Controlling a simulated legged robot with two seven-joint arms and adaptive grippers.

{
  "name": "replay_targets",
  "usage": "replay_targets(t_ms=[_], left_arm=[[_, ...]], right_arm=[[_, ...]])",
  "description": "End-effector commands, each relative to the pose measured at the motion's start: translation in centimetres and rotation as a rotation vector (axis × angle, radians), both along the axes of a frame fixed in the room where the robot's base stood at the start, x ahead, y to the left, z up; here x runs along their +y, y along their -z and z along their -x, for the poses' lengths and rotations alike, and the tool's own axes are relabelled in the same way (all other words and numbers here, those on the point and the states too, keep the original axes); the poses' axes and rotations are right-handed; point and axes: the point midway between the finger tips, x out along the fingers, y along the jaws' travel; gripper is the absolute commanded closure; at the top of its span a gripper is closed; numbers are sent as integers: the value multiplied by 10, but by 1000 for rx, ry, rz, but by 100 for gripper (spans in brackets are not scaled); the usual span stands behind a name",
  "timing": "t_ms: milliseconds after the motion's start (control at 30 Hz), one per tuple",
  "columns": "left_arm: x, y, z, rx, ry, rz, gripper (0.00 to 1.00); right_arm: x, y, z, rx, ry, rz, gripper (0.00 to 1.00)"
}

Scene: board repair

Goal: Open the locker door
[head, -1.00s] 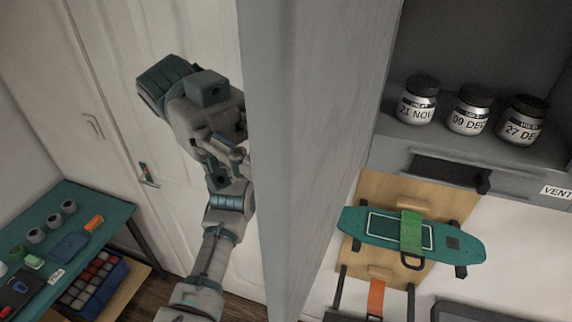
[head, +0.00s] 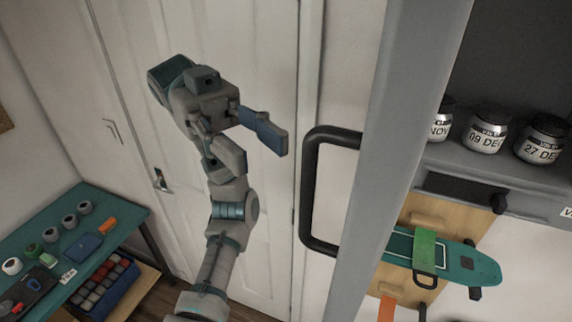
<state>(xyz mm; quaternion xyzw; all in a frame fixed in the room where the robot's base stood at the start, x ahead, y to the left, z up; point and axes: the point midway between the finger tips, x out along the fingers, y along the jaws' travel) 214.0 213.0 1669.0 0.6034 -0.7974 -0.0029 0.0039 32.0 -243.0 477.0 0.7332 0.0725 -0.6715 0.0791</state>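The locker door (head: 405,120) is a grey panel seen nearly edge-on in the head view, standing swung out from the locker. Its dark handle (head: 311,190) is a large loop on the door's left face. The locker's inside shelf (head: 450,153) shows to the right of the door. My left gripper (head: 262,152) is left of the handle and apart from it, with its two fingers spread and nothing between them. My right gripper is not in view.
Jars (head: 486,131) stand on the shelf. A green skateboard (head: 455,262) hangs on a wooden board below it. A teal table (head: 110,215) with tape rolls and tools stands at the left. A white room door (head: 205,35) is behind my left arm.

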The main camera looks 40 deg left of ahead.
Motion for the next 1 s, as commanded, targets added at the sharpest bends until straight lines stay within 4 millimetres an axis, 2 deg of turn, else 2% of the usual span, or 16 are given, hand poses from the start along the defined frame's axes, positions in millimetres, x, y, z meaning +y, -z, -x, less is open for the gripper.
replay_targets(t_ms=[100, 233, 633, 1000], left_arm=[[21, -1, -7, 2, 0, 1, 63], [32, -1, -11, 0, 0, -2, 63], [41, 0, -13, 0, 1, -1, 63], [41, 0, -13, 0, 1, -1, 63]], right_arm=[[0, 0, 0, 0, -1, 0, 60], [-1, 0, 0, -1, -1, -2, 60], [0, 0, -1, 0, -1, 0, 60], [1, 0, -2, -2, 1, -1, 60]])
